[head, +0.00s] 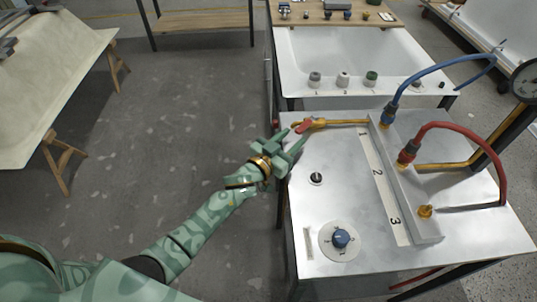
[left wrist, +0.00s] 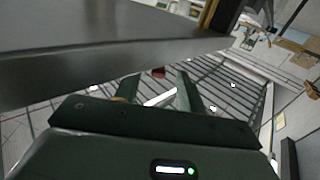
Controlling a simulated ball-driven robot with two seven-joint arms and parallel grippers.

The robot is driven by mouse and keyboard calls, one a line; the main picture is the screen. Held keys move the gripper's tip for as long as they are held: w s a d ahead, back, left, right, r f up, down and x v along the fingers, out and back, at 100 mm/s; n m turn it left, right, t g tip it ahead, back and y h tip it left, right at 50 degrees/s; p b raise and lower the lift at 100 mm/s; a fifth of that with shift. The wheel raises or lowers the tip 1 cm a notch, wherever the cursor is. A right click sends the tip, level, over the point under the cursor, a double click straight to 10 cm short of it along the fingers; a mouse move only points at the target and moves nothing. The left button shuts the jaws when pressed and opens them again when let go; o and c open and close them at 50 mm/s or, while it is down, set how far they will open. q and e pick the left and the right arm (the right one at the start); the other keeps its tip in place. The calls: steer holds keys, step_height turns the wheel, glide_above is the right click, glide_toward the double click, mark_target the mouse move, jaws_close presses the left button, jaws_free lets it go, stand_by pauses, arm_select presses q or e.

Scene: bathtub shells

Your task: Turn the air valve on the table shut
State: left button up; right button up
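The air valve (head: 308,125) has a red lever and a yellow brass body, at the far left corner of the metal table (head: 300,205). A brass pipe runs right from it to the manifold. My left gripper (head: 291,142) is at the table's left edge, just beside and below the red lever in the head view. In the left wrist view its two fingers (left wrist: 157,90) stand apart with a gap between them. A small red piece (left wrist: 158,72) shows just beyond the fingertips there, probably the lever's end. I cannot tell whether a finger touches it. My right gripper is out of view.
The manifold block (head: 410,190) carries a blue hose (head: 430,72) and a red hose (head: 470,132). A blue knob (head: 341,238) and a small black switch (head: 316,178) are on the tabletop. A white tub (head: 350,60) stands behind. The floor left of the table is clear.

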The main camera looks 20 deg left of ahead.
arm_select(q)
steer(key=p+v, duration=0.2)
steer(key=v, duration=0.9)
steer(key=shift+s, duration=0.2)
